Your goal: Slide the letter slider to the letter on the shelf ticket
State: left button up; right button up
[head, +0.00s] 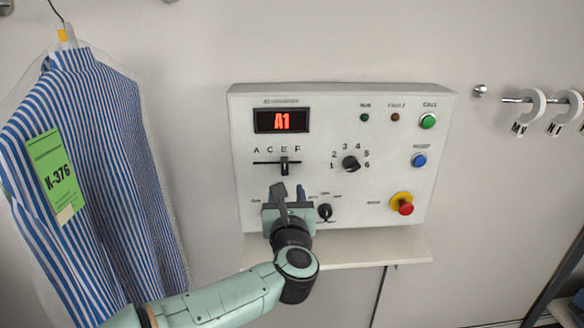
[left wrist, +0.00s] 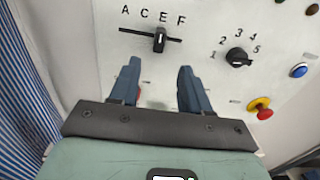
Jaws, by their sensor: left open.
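The letter slider (head: 284,166) is a black knob on a horizontal slot in the white control panel (head: 330,100). Letters A, C, E, F are printed above the slot, and the knob stands under E. In the left wrist view the slider (left wrist: 159,40) also sits under E. My left gripper (head: 289,193) is open and empty, just below the slider and apart from it. Its two fingers (left wrist: 158,75) point up toward the slot in the left wrist view. A green ticket reading K-376 (head: 55,176) is on the bagged striped shirt. I cannot make out a ticket on the shelf.
The panel has a red display reading A1 (head: 282,120), a numbered rotary knob (head: 351,163), a lower black knob (head: 325,211), green (head: 428,121) and blue (head: 419,160) buttons and a red stop button (head: 405,207). A narrow shelf (head: 370,250) juts out below. The striped shirt (head: 100,170) hangs left.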

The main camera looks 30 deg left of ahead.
aim_at(285, 168)
pick_arm(q)
jog(key=p+x, duration=0.3)
jog(key=x, duration=0.9)
jog(key=shift+w+f+p, duration=0.1)
jog(key=shift+w+p, duration=0.2)
jog(key=shift+p, duration=0.1)
